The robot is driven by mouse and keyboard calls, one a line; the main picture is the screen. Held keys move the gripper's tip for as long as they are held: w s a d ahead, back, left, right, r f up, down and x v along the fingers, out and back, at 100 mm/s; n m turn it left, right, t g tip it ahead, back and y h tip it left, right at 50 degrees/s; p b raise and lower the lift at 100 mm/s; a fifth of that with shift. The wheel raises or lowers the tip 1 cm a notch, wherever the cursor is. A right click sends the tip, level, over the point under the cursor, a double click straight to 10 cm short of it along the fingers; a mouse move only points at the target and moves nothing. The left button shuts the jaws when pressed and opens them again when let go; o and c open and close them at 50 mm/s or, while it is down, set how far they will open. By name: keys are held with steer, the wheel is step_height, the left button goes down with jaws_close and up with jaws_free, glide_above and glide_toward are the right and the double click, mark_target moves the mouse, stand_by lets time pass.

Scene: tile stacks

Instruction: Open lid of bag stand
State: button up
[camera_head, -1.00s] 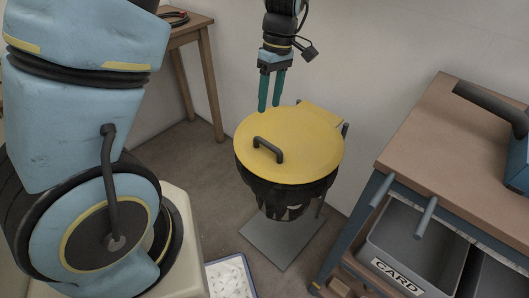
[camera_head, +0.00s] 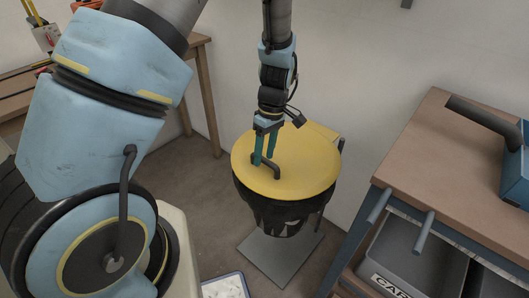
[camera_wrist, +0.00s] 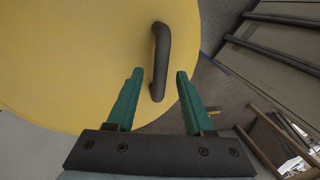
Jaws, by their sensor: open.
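The bag stand has a round yellow lid (camera_head: 303,178) that lies shut over a black bag (camera_head: 285,214). A dark bar handle (camera_head: 268,165) stands up from the lid near its left edge. My gripper (camera_head: 264,161) points down at the handle with its green fingers open. In the wrist view the handle (camera_wrist: 161,60) runs up between and beyond the open fingertips (camera_wrist: 160,73), its near end lying between them. Whether a finger touches the handle or the lid, I cannot tell.
A brown workbench (camera_head: 440,150) stands close on the right, with a blue tool case (camera_head: 517,165) on top and grey bins (camera_head: 405,250) below. A wooden table (camera_head: 200,60) stands at the back left. A white tray (camera_head: 226,287) lies on the floor in front.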

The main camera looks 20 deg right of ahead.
jaws_close()
stand_by(0.4)
stand_by(1.0)
